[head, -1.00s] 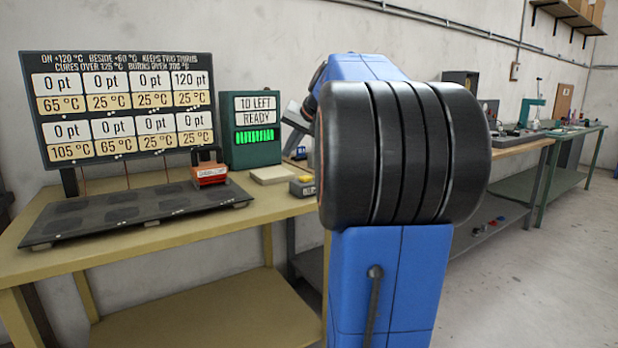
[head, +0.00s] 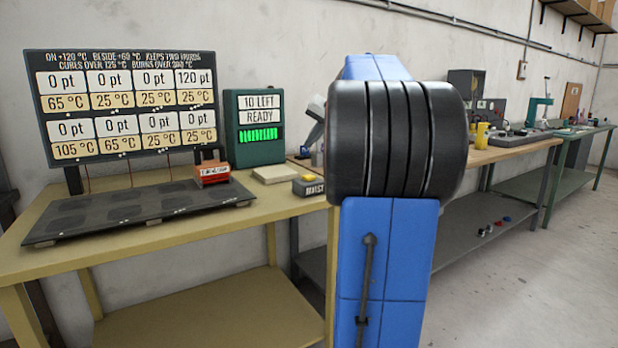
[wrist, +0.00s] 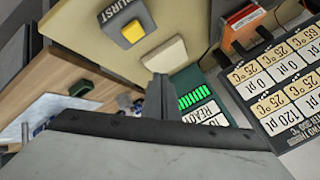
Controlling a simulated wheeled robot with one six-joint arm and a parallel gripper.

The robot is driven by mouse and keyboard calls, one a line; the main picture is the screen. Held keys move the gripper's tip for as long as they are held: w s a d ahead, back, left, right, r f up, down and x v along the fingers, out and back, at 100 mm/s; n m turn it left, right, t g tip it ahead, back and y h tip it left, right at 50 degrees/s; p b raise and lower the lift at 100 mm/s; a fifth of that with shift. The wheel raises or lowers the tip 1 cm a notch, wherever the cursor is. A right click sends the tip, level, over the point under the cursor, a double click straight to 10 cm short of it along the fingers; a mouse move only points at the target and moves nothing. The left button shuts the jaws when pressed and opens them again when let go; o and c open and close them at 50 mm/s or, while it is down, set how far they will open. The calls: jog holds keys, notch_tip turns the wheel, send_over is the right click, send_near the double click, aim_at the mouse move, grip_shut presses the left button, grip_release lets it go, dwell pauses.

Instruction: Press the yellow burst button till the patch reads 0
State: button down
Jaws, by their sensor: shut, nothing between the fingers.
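The burst button box (head: 308,187) sits near the right end of the yellow-topped bench, labelled BURST. In the wrist view its yellow button (wrist: 134,32) shows clear on top, with nothing touching it. My gripper (wrist: 161,82) is shut and empty, apart from the button, beside the pale block. In the head view it is partly hidden behind my arm. The readout board (head: 123,53) shows eight patches: the top right reads 120 pt at 25 °C, the others 0 pt. The green counter box (head: 247,155) reads 10 LEFT, READY, with green bars lit.
A red-orange device (head: 212,173) stands on the dark patch mat (head: 140,216). A pale block (head: 274,174) lies between it and the burst box; it also shows in the wrist view (wrist: 164,54). A wooden bench (head: 520,148) with a yellow cup (head: 482,135) stands to the right.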

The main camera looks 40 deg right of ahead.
aim_at(311, 177)
jog(key=shift+f, duration=3.9)
jog(key=shift+f, duration=0.1)
jog(key=shift+f, duration=0.35)
jog(key=shift+f, duration=0.5)
jog(key=shift+r, duration=0.95)
jog(key=shift+r, duration=0.1)
jog(key=shift+r, duration=2.4)
